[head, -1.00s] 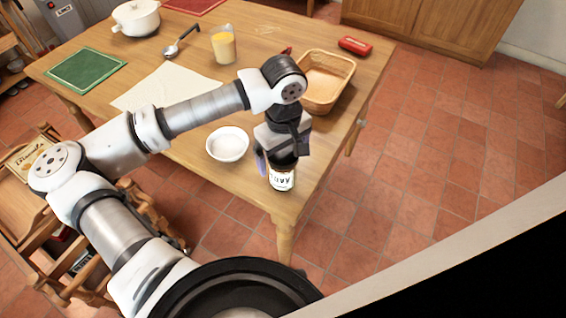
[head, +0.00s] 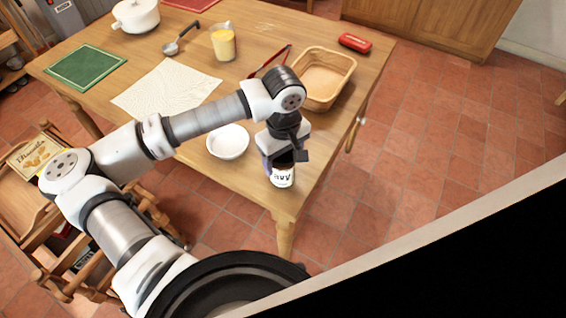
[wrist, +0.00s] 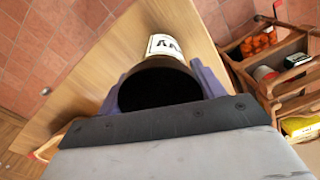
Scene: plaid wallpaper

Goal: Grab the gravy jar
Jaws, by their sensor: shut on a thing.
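The gravy jar (head: 282,177) has a white label with dark letters and stands at the near corner of the wooden table. My gripper (head: 281,157) is above it, pointing down, with its fingers around the jar's upper part. In the wrist view the jar's dark round top (wrist: 158,88) sits between the two purple-grey fingers, with the white label (wrist: 164,46) beyond it. My gripper is shut on the jar. In the head view my gripper hides the top of the jar. I cannot tell whether the jar's base touches the table.
A white bowl (head: 228,142) stands left of the jar. A yellow-filled pitcher (head: 223,43), a ladle (head: 180,38) and a white pot (head: 136,17) stand farther back. The table's edge is close to the jar.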

